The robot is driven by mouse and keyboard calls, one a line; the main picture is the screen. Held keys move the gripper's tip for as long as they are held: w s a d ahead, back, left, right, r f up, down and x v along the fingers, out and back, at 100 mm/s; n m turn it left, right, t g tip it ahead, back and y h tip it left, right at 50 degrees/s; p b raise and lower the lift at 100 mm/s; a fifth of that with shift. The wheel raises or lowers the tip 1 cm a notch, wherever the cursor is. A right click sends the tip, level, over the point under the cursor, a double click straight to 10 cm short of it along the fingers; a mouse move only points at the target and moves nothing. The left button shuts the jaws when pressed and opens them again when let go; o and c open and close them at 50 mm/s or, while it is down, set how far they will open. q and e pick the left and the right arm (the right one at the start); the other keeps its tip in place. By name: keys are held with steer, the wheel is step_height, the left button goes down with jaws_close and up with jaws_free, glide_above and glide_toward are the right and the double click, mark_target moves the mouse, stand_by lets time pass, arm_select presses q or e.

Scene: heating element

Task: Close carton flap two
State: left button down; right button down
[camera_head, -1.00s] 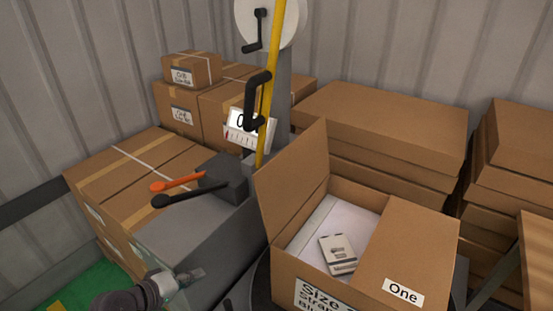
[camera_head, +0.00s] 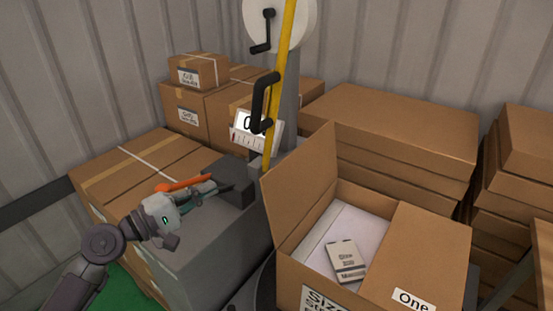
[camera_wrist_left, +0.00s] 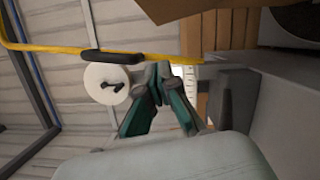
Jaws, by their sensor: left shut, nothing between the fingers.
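The open carton (camera_head: 325,296) stands at the lower right in the head view. Its flap marked "One" (camera_head: 425,250) lies closed over the right part. The opposite flap (camera_head: 300,185), on the left, stands up and leans slightly outward; I see no number on it. Inside lie a white sheet (camera_head: 352,228) and a small pale booklet or box (camera_head: 346,258). My left gripper (camera_head: 209,187) is shut and empty, left of the raised flap and apart from it. Its closed fingers also show in the left wrist view (camera_wrist_left: 156,78). My right gripper is out of view.
A grey post with a yellow pole (camera_head: 281,85) and crank stands behind the carton. Stacked cartons (camera_head: 390,125) fill the back and right.

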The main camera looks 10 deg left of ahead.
arm_select(q)
steer(key=s+d+p+x, duration=0.1)
steer(key=p+x, duration=0.2)
steer(key=x, duration=0.5)
steer(key=s+d+p+x, duration=0.1)
steer(key=d+p+x, duration=0.1)
steer(key=x, duration=0.6)
steer(key=shift+w+d+r+p, duration=0.15)
steer(key=shift+d+r+p, duration=0.15)
steer(key=shift+p, duration=0.3)
steer(key=shift+r, duration=0.1)
